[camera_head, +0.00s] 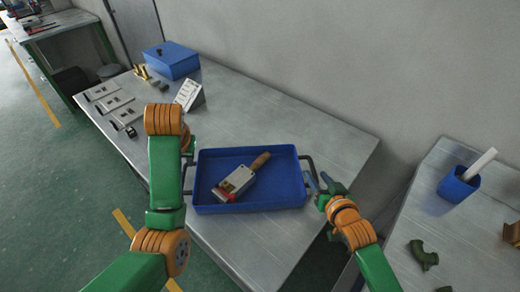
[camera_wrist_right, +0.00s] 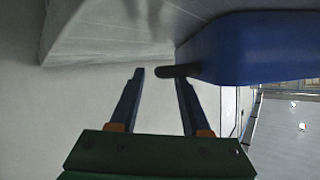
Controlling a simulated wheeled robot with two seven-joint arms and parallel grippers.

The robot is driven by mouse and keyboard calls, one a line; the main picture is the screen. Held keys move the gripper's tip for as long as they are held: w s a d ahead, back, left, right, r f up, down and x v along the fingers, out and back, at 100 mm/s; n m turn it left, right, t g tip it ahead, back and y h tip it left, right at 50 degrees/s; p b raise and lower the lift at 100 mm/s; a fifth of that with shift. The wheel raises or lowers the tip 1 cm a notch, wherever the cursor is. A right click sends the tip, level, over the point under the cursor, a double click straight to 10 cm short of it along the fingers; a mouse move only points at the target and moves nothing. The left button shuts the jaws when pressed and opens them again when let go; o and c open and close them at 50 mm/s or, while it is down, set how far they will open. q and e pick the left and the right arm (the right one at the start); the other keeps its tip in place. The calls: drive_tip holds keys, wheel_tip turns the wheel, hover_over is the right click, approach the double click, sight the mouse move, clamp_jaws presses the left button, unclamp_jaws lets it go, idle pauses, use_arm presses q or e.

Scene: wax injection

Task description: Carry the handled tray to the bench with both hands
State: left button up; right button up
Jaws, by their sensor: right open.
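The blue tray (camera_head: 203,203) rests on the grey metal bench near its front edge, with dark handles at its left and right ends. A tool with a wooden grip and metal head (camera_head: 240,180) lies in it. My right gripper (camera_head: 318,181) is open at the tray's right handle (camera_head: 309,163). In the right wrist view, the dark handle (camera_wrist_right: 178,71) shows at the tips of the open fingers (camera_wrist_right: 160,77), beside the tray wall (camera_wrist_right: 250,45). My left arm comes down near the left handle (camera_head: 187,178); its fingers are hidden behind the arm.
The bench (camera_head: 270,110) is clear behind the tray. A blue box (camera_head: 171,60), a white card stand (camera_head: 189,94) and grey plates (camera_head: 110,102) stand at its far left. A second table (camera_head: 405,215) at right holds a blue cup (camera_head: 457,186) and green fittings (camera_head: 422,254). A gap separates the tables.

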drive_tip(key=v, duration=0.9)
drive_tip(key=shift+s, duration=0.15)
